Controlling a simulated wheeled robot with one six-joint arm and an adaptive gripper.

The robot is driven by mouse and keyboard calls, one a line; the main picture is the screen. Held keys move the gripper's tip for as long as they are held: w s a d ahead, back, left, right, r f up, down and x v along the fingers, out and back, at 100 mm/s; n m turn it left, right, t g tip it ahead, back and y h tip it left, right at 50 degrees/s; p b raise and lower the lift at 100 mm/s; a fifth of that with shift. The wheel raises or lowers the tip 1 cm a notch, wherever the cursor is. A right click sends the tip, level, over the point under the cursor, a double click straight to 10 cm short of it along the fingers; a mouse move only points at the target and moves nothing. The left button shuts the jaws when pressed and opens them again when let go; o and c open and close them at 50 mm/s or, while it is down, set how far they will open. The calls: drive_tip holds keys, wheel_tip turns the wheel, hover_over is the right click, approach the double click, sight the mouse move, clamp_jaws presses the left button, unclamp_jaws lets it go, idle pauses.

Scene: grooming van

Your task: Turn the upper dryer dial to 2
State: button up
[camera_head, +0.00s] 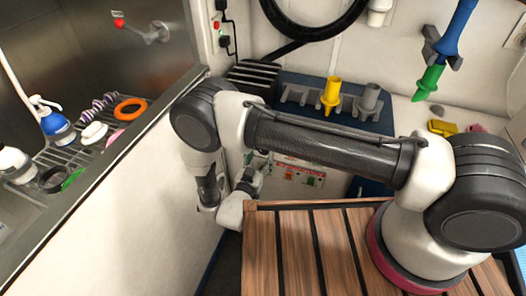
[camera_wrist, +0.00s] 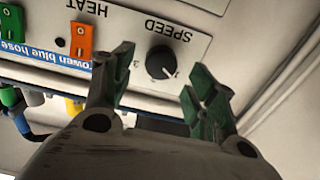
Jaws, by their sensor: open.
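In the wrist view the dryer panel (camera_wrist: 215,22) appears upside down. One round black dial (camera_wrist: 161,62) shows on it beside the word SPEED, with small numbers around it. A pale pointer mark seems to face the lower right of the picture; the exact number is too small to read surely. My gripper (camera_wrist: 157,76) is open, its two green-padded fingers on either side of the dial and apart from it. Whether a second dial exists cannot be seen. In the head view my arm partly hides the panel (camera_head: 298,172), and the dial cannot be made out.
In the head view, a yellow nozzle (camera_head: 331,92) and a grey nozzle (camera_head: 368,99) stand in a rack above my arm. A slatted wooden surface (camera_head: 300,255) lies in front.

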drive_tip(key=shift+x, duration=1.45)
drive_tip(key=c, duration=1)
drive_tip(key=shift+m, duration=0.3)
drive_tip(key=m, duration=1.1)
drive_tip(key=shift+d+f, duration=0.15)
